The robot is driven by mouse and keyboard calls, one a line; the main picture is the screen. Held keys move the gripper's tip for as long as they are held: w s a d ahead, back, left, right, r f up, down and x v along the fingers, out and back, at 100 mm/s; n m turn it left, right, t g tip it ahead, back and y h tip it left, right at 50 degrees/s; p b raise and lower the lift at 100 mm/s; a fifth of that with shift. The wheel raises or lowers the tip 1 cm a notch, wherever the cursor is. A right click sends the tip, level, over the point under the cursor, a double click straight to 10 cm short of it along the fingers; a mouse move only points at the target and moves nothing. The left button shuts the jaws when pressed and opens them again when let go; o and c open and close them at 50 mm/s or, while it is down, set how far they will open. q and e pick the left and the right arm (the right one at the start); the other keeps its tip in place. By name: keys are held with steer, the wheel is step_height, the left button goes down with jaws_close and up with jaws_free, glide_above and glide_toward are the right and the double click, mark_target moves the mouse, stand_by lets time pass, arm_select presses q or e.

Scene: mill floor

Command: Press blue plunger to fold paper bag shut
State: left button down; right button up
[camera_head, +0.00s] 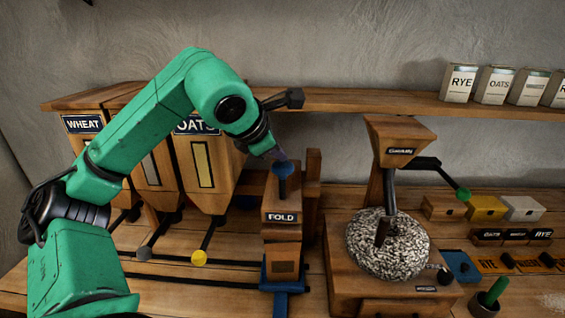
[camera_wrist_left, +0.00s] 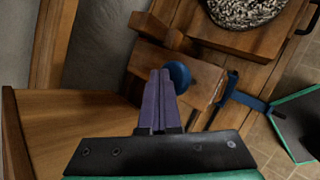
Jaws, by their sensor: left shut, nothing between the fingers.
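The blue plunger (camera_head: 283,169) is a round blue knob on a dark stem, standing up from the top of the wooden FOLD press (camera_head: 283,200). My left gripper (camera_head: 278,154) is shut and empty, with its purple fingertips right at the knob from above and left. In the left wrist view the shut fingers (camera_wrist_left: 160,73) lie beside the blue knob (camera_wrist_left: 178,76); I cannot tell whether they touch it. Below the FOLD label, a brown block with a darker square (camera_head: 285,267) sits above a blue bracket (camera_head: 282,288); I cannot tell whether it is the paper bag. My right gripper is out of view.
Wooden hoppers marked WHEAT (camera_head: 84,124) and OATS stand left, behind my arm. A grain mill with a speckled stone (camera_head: 388,245) and a green-knobbed crank (camera_head: 462,194) stands right of the press. Labelled bags (camera_head: 459,82) line the shelf (camera_head: 375,103) behind. Small coloured boxes sit at right.

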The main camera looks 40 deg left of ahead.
mark_target(278, 166)
arm_select(q)
steer(key=shift+f+b, duration=1.55)
steer(key=shift+f, duration=0.15)
stand_by(1.1)
stand_by(0.4)
steer(key=shift+r+p, duration=2.5)
step_height(278, 166, up, 5)
steer(key=p, duration=0.5)
